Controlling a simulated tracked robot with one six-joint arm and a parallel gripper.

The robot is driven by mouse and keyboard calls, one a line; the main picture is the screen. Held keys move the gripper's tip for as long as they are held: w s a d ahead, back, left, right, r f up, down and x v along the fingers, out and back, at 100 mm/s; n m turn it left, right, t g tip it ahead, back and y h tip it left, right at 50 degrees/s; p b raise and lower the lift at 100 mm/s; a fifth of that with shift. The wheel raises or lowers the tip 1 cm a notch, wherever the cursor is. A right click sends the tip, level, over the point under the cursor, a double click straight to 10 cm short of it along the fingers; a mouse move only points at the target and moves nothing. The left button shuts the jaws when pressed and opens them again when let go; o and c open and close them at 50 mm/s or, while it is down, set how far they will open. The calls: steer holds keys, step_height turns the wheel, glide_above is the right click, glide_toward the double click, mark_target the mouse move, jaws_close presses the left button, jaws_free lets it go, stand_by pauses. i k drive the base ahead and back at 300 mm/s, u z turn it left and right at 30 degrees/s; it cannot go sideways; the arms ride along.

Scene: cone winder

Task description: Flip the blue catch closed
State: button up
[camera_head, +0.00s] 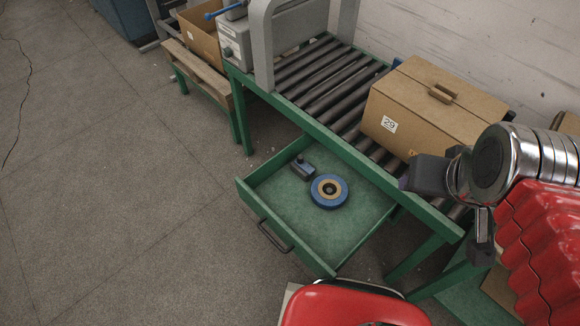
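A small blue lever (226,9) sticks out to the left from a grey machine (237,38) at the top of the picture. It could be the blue catch; its upper end is cut off by the frame edge, so I cannot tell its full shape or how it is set. A small blue part (397,62) also shows behind the cardboard box, mostly hidden. My gripper (426,174) is at the right, beside the box's front corner and far from the blue lever. Its fingers are not clear from here, and nothing is visibly held.
A green roller table (348,148) carries a cardboard box (440,90) labelled 29. Its green drawer (283,248) is pulled out, with a blue ring (329,191) and a small dark block (303,169) inside. A grey arch (262,45) spans the rollers. Floor at left is clear.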

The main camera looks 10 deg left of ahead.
mark_target(300, 162)
steer(key=u, duration=0.7)
steer(key=k, duration=1.35)
steer(key=u, duration=0.5)
steer(key=i, duration=0.8)
steer(key=u, duration=0.65)
steer(key=i, duration=1.2)
steer(key=z, duration=0.15)
